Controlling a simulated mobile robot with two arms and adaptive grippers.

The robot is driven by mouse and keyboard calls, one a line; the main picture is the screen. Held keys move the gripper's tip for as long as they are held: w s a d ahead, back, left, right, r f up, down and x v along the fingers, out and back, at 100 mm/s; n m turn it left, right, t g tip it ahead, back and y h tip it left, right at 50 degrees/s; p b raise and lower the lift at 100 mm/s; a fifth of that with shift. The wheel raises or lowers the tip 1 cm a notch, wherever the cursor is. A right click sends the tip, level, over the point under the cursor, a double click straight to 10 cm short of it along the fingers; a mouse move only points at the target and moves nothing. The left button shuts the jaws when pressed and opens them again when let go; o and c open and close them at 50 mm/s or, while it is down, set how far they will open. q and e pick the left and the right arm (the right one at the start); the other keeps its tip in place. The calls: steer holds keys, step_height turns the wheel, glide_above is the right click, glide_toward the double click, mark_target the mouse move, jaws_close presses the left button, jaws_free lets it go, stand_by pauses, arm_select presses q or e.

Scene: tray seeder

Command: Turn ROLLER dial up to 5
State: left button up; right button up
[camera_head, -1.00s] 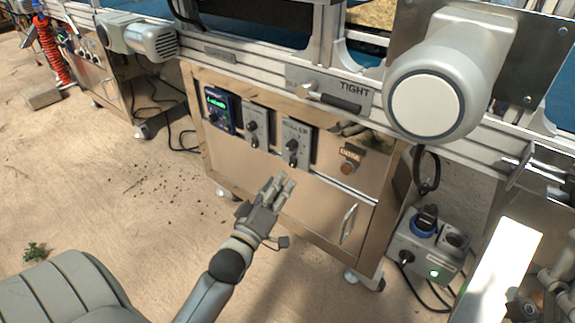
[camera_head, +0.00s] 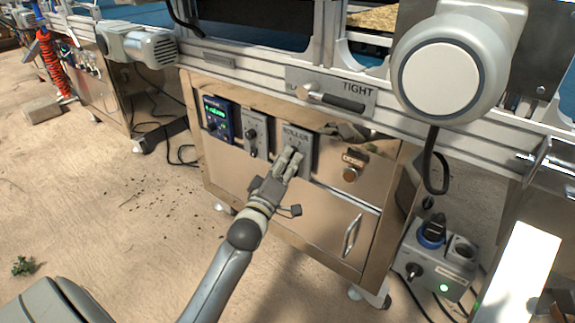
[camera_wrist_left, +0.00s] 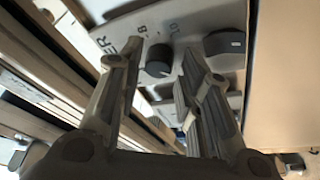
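The ROLLER panel (camera_head: 304,142) is a grey plate on the front of the metal cabinet. My left gripper (camera_head: 290,157) is in front of it and hides its dial in the head view. In the left wrist view the round black dial (camera_wrist_left: 158,60) shows between the two fingers of my left gripper (camera_wrist_left: 158,72), with printed numbers, among them 8 and 10, around it. The fingers are apart, one on each side of the dial, with no clear contact. A second black knob (camera_wrist_left: 225,42) is on the same panel. The dial's setting cannot be read. My right gripper is not clearly seen.
A similar grey panel (camera_head: 255,134) and a blue controller (camera_head: 217,118) with a green display are left of the ROLLER panel. An orange button (camera_head: 350,174) is to the right. A TIGHT lever (camera_head: 335,98) and a large round motor housing (camera_head: 442,80) stick out above.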

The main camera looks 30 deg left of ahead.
arm_select(q)
steer(key=shift+w+r, duration=0.1)
steer(key=shift+w, duration=0.2)
steer(key=shift+c, duration=0.2)
jaws_close()
steer(key=shift+m, duration=0.4)
